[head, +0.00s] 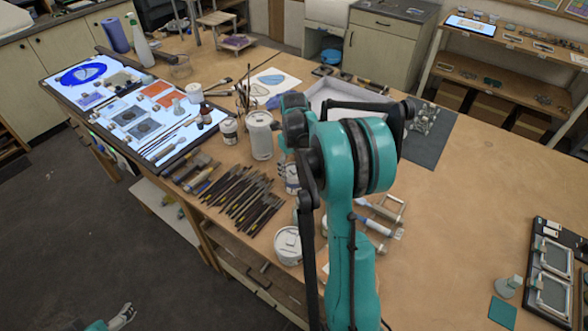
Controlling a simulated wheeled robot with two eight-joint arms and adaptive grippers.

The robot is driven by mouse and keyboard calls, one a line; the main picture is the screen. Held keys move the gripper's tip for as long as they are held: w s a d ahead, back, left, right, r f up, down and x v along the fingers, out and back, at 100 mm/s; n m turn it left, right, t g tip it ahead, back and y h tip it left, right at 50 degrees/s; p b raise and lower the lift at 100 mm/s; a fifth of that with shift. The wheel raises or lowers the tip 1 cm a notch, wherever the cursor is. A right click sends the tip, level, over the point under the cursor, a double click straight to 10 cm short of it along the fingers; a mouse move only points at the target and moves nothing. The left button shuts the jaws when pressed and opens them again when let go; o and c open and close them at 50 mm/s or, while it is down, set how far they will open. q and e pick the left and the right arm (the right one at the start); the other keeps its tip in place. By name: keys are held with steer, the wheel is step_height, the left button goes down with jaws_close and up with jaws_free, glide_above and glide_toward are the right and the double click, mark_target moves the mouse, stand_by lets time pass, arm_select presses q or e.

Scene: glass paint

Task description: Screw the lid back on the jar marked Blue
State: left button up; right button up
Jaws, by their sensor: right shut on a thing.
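My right arm rises through the middle of the head view, with its wrist over the workbench (470,210). My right gripper (283,160) points down beyond the wrist, partly hidden by it. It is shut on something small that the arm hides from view. A small labelled jar (292,182) stands just below and beside these fingers. I cannot read its label or see its top clearly, and I cannot tell whether they touch. Other jars are a small labelled one (229,131) and a larger white one (260,135). My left gripper (124,316) is small, low at the left, over the floor.
Several brushes and tools (240,197) lie left of the arm. A white lidded tub (288,246) stands near the front edge. A lit panel (150,125) with bottles is at the left. A white tray (335,95) lies behind the arm. The right middle of the bench is clear.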

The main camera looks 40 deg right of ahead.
steer(key=m, duration=0.2)
steer(key=shift+m, duration=0.3)
steer(key=o, duration=1)
steer(key=shift+o, duration=0.3)
steer(key=shift+o, duration=1.3)
steer(key=shift+r+p, duration=1.95)
steer(key=shift+r, duration=1.05)
